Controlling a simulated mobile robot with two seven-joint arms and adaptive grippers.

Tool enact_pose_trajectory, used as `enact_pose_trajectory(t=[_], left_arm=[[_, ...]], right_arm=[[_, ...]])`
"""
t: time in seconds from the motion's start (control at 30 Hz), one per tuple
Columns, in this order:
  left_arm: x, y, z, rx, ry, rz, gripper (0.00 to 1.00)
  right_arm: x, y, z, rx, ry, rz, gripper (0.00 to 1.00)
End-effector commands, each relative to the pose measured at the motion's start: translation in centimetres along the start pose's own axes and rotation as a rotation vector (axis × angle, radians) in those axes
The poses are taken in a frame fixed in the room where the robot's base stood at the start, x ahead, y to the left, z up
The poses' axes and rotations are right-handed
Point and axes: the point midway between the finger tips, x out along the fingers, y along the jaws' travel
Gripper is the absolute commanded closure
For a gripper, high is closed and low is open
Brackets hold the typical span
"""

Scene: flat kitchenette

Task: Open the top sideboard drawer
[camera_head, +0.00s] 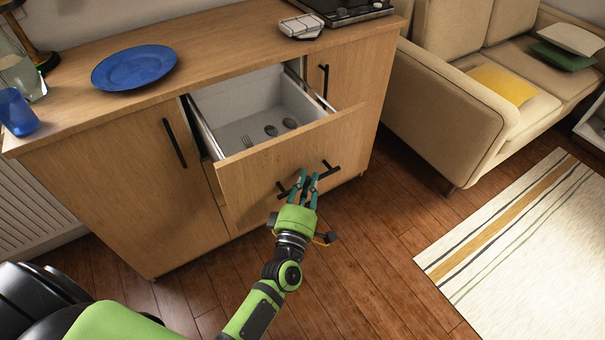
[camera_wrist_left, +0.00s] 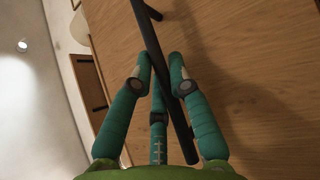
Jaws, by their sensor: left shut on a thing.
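The top sideboard drawer (camera_head: 290,150) stands pulled well out of the wooden sideboard (camera_head: 120,170), with its pale inside showing. Its black bar handle (camera_head: 330,168) is on the drawer front. My left gripper (camera_head: 308,178) is at the front with its teal fingers around the middle of this handle. In the left wrist view the dark handle bar (camera_wrist_left: 151,35) runs between the fingers of the gripper (camera_wrist_left: 161,75), which is shut on it. The fingers hide part of the handle. My right gripper is not in view.
A few small utensils (camera_head: 271,130) lie in the drawer. A blue plate (camera_head: 134,67), a blue cup (camera_head: 17,112) and a white object (camera_head: 301,27) are on the sideboard top. A beige sofa (camera_head: 440,110) stands at the right. Wooden floor (camera_head: 375,240) lies clear before the drawer.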

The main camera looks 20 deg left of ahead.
Motion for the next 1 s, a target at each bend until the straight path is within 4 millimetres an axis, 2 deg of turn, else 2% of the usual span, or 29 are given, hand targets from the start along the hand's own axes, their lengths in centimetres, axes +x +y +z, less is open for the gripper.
enact_pose_trajectory(t=[0.47,0.5,0.53,0.87,1.0], left_arm=[[-0.3,0.1,0.3,0.006,-0.001,-0.001,1.0],[-0.3,0.1,0.3,0.006,-0.001,-0.001,0.78],[-0.3,0.1,0.3,0.006,-0.001,-0.001,0.7],[-0.4,0.1,0.3,0.002,0.0,0.0,0.7],[-1.6,-0.1,0.3,0.002,-0.001,-0.003,0.7]], right_arm=[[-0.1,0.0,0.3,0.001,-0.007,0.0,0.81],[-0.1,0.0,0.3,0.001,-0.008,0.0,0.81],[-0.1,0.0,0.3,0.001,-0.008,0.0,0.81],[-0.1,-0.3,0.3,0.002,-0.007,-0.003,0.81],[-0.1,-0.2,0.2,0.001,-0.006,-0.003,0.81]])
